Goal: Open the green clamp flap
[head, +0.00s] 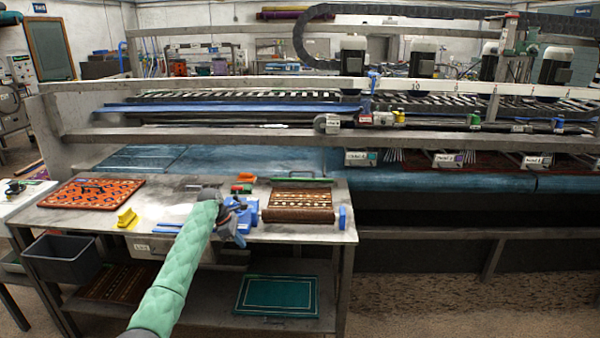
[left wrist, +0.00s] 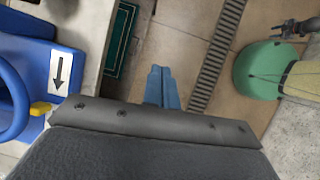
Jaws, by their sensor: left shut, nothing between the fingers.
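A thin green bar (head: 301,180), which looks like the green clamp flap, runs along the back edge of a small brown patterned rug (head: 298,205) on the metal table. It looks lowered, but its exact angle is too small to tell. Blue clamp parts stand at the rug's sides, including a blue block (head: 342,218) at the right. My left gripper (head: 238,230) is over the table's front part, left of the brown rug and apart from the green bar. In the left wrist view its blue fingers (left wrist: 162,88) are together and empty. My right gripper is not in view.
A blue fixture (left wrist: 30,75) with an arrow label and yellow knob is close by in the left wrist view. The table holds an orange rug (head: 92,193) and a yellow brush (head: 127,218). A dark bin (head: 62,258) hangs at the left. A rail (head: 330,140) crosses behind.

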